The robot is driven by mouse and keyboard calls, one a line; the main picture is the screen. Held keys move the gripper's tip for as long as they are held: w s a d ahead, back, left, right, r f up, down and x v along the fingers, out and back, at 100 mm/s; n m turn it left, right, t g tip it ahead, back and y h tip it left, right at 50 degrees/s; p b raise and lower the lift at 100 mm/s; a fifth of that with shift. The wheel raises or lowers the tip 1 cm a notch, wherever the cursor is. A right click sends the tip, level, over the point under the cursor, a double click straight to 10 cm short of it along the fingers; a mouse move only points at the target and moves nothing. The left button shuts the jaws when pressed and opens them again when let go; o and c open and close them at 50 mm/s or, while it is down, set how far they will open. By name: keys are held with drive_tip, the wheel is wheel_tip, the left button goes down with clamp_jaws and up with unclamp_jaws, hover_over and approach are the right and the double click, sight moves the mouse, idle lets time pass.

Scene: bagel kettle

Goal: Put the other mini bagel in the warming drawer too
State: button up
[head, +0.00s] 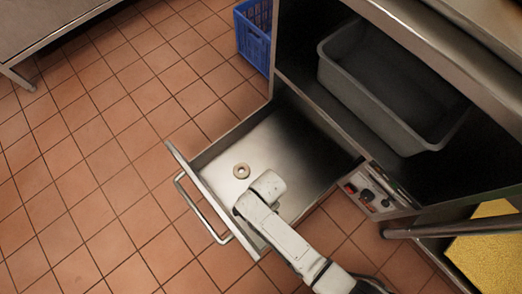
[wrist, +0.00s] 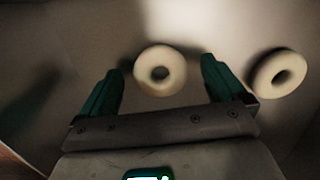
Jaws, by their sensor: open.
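The warming drawer (head: 290,140) is pulled open, its bare metal floor showing in the head view. One mini bagel (head: 241,171) lies flat on that floor near the front panel, just left of my arm's end. The wrist view shows two mini bagels on the metal: one (wrist: 160,72) between my fingers' tips and one (wrist: 278,73) to the right, outside them. My gripper (wrist: 159,76) is open, with a gap between each green finger and the nearer bagel. In the head view my arm hides the second bagel and the fingers.
The drawer's front panel and handle (head: 199,212) stick out over the tiled floor. A grey tub (head: 385,90) sits on the shelf above. A control panel with knobs (head: 368,190) is right of the drawer. A blue crate (head: 254,40) stands behind. Open tiles lie to the left.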

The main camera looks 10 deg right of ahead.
wheel_tip(320, 180, up, 12)
drive_tip(key=d+p, duration=0.1)
drive_tip(key=p, duration=0.6)
drive_tip(key=shift+w, duration=0.4)
drive_tip(key=shift+d+r, duration=0.1)
drive_tip(key=shift+d, duration=0.05)
drive_tip(key=s+d+r+n, duration=0.2)
drive_tip(key=d+r, duration=0.3)
drive_tip(key=d, duration=0.3)
drive_tip(key=s+d+r+n+t+h, duration=0.1)
drive_tip(key=s+d+r+n, duration=0.2)
drive_tip(key=d+r+n, duration=0.2)
drive_tip(key=s+d+r+n, duration=0.3)
drive_tip(key=d+r, duration=0.4)
drive_tip(key=d, duration=0.4)
drive_tip(key=shift+s+n+t, duration=0.2)
drive_tip(key=shift+n+t, duration=0.2)
